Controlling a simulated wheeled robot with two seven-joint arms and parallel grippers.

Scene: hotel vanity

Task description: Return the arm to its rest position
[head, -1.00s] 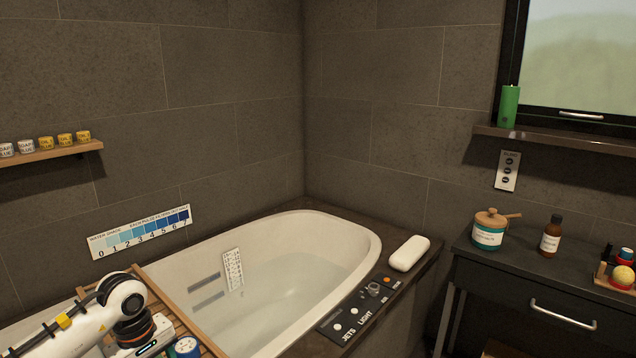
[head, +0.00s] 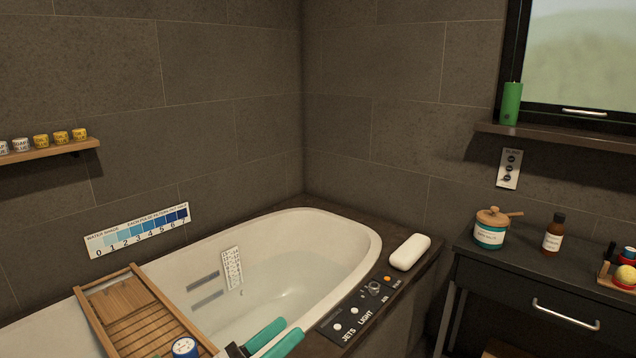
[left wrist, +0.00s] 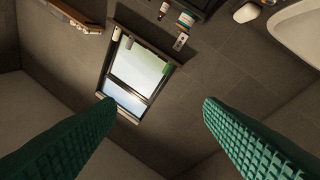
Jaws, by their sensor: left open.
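My left gripper (head: 266,339) shows at the bottom edge of the head view, its teal fingers in front of the tub's near rim. In the left wrist view its two green ribbed fingers (left wrist: 157,125) are wide apart with nothing between them. That view looks towards the window (left wrist: 138,72) and walls, tilted. The rest of my left arm is below the head view. My right gripper is in neither view.
The bathtub (head: 345,228) holds water, with a wooden tray (head: 84,305) across it and a blue-lidded jar (head: 185,347) on the tray. A control panel (head: 352,318) and white pillow-like block (head: 409,252) lie on the rim. A dark vanity (head: 490,272) stands right.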

